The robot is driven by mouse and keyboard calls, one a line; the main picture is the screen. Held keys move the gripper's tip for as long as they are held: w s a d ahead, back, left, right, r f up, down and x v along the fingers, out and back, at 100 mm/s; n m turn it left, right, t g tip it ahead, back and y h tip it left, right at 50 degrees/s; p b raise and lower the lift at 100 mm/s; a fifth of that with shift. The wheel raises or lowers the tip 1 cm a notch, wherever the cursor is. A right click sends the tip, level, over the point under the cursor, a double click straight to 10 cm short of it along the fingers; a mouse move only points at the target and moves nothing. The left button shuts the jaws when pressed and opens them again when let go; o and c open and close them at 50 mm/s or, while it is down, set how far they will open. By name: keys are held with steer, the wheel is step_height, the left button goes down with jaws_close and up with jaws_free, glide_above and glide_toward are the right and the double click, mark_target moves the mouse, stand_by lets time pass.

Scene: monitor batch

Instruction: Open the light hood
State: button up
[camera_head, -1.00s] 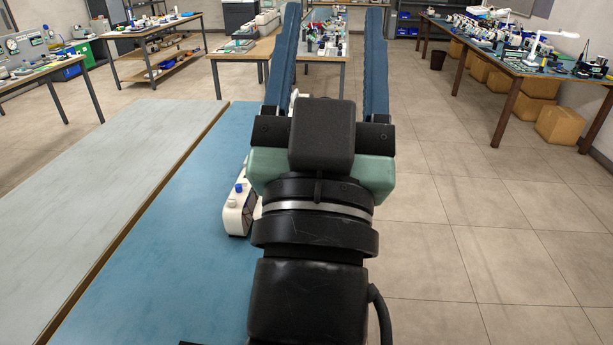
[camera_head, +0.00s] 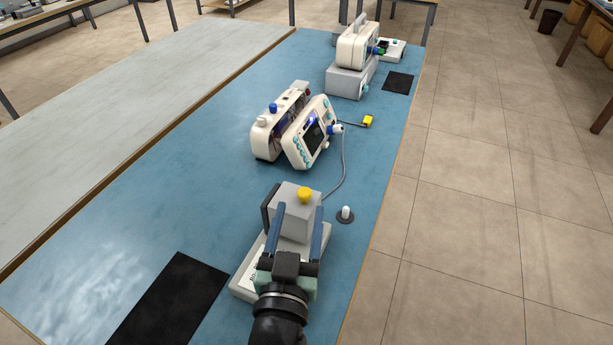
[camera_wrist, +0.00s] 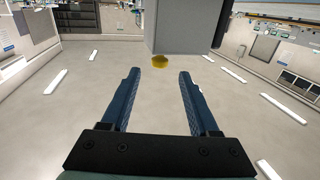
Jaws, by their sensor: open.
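The light hood appears to be the grey box (camera_head: 297,207) with a yellow knob (camera_head: 305,194) on top, standing on a white base (camera_head: 243,284) at the near part of the blue bench. It looks closed. My gripper (camera_head: 299,212) is open, with its two blue fingers spread in front of the box in the head view. In the wrist view, the box (camera_wrist: 185,27) and yellow knob (camera_wrist: 160,62) show beyond the fingertips (camera_wrist: 173,69), with nothing between the fingers. I cannot tell whether a finger touches the box.
A white monitor (camera_head: 309,132) with a cable stands mid-bench, and another device (camera_head: 358,48) sits on a grey box farther back. A small white peg (camera_head: 346,213) on a dark disc is right of the hood. A black mat (camera_head: 170,305) lies left.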

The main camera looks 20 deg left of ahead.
mark_target(305, 187)
steer(key=x, duration=0.9)
steer(key=shift+p, duration=0.3)
jaws_close()
stand_by(1.0)
